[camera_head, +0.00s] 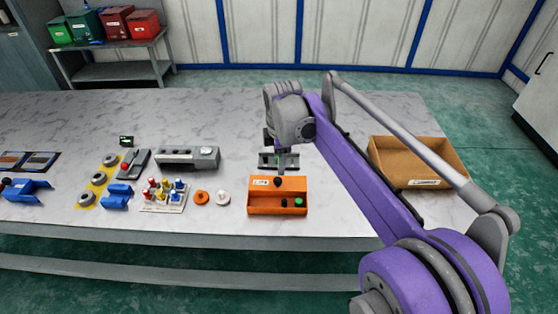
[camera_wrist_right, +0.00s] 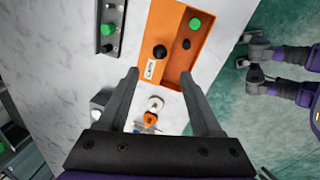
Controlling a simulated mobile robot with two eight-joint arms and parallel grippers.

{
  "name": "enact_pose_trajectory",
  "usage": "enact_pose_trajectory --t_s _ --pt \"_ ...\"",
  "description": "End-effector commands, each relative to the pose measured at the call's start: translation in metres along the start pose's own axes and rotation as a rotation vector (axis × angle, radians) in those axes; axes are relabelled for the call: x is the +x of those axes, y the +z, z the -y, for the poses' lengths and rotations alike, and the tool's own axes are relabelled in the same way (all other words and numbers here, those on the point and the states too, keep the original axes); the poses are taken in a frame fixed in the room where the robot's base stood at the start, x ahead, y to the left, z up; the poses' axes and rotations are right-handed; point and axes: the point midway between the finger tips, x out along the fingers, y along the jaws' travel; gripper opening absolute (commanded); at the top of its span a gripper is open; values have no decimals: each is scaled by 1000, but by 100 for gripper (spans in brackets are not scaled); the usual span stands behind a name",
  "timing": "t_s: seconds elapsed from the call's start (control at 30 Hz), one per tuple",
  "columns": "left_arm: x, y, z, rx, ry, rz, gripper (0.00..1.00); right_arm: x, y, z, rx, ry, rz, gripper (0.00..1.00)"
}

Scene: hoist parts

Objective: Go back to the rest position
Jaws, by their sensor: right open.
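My right gripper (camera_head: 281,166) hangs over the table at the end of the purple arm, behind the orange tray (camera_head: 262,208). In the right wrist view its two fingers (camera_wrist_right: 158,85) are spread wide, with nothing held between them. The orange tray also shows in that view (camera_wrist_right: 160,25), ahead of the fingers, with a green knob (camera_wrist_right: 195,23) and dark pieces in it. A grey holder (camera_wrist_right: 117,10) with a green and a black piece lies beside the tray, and the gripper partly hides it in the head view (camera_head: 264,160). My left gripper does not show.
A cardboard box (camera_head: 420,162) stands at the table's right, behind my arm. Left of the tray are an orange ring (camera_head: 201,198), a white ring (camera_head: 223,198), a pegged board (camera_head: 163,205), a grey block (camera_head: 188,158) and blue holders (camera_head: 117,196). The table's back is clear.

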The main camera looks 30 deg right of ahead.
Motion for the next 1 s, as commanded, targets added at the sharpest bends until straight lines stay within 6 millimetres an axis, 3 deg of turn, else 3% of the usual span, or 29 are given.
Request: enact_pose_trajectory --t_s 0.33,0.47,0.57,0.73,0.9,1.0 --pt "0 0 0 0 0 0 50 0 0 0 1 0 0 66" --pt "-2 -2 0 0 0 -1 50 -4 -4 11 48 11 -6 66" --pt "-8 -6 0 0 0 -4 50 -12 -12 37 167 36 -21 66" --pt "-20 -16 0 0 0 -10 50 -21 -27 108 496 92 -82 66" --pt "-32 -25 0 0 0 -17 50 -13 -33 182 838 125 -171 66" --pt "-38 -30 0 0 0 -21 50 -3 -33 216 1003 129 -223 66"
